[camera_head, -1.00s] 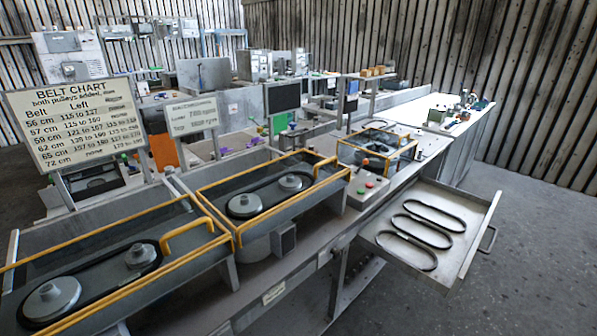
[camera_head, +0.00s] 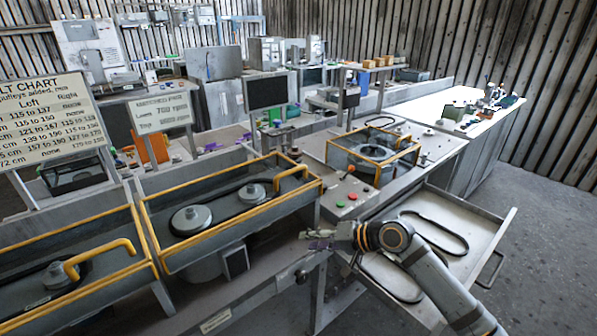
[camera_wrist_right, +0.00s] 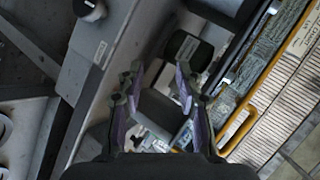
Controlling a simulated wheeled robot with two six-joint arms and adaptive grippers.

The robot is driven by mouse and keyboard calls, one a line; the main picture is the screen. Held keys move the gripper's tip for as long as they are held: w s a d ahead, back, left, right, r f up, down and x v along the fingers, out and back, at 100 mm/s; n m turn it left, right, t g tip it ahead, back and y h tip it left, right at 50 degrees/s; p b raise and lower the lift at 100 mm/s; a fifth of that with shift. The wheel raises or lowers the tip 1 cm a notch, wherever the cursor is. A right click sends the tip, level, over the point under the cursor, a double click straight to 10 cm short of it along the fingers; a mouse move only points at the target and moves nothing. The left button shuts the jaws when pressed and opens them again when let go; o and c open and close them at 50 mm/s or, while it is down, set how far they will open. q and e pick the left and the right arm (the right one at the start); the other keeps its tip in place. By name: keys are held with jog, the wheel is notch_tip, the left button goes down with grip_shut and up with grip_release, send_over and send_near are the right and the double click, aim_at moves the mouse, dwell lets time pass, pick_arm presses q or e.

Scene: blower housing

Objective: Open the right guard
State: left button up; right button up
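The right guard (camera_head: 232,235) is a yellow-edged frame over two grey pulleys (camera_head: 191,219) in the middle of the camera_head view. It looks shut, lying flat on its housing. Its yellow handle (camera_head: 291,176) stands at its right end. My right gripper (camera_head: 320,240) is in front of the guard's right end, apart from the handle and lower in the picture. In the right wrist view my right gripper (camera_wrist_right: 157,88) has its purple-padded fingers apart with nothing held between them. My left gripper is not in view.
The left guard (camera_head: 152,262) with its own yellow handle (camera_head: 100,255) is at lower left. A control box with coloured buttons (camera_head: 340,204) is close to my right gripper. My right arm lies across an open drawer (camera_head: 487,222) holding belts (camera_head: 440,228). A smaller yellow-framed unit (camera_head: 373,165) stands behind.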

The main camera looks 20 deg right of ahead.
aim_at(291, 171)
jog(key=w+d+r+m+t+y, duration=0.1)
jog(key=w+d+r+m, duration=0.15)
jog(key=r, duration=0.55)
jog(key=w+d+r+m+t+y, duration=0.2)
jog(key=w+d+r, duration=0.1)
jog(key=r, duration=0.5)
jog(key=p+x, duration=0.3)
jog(key=x, duration=0.6)
jog(key=shift+a, duration=0.4)
jog(key=shift+w+a+f, duration=0.2)
jog(key=shift+w+a, duration=0.1)
jog(key=shift+w, duration=0.1)
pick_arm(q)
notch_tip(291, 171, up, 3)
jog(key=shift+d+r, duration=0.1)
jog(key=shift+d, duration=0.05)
pick_arm(e)
jog(key=shift+c, duration=0.3)
grip_shut()
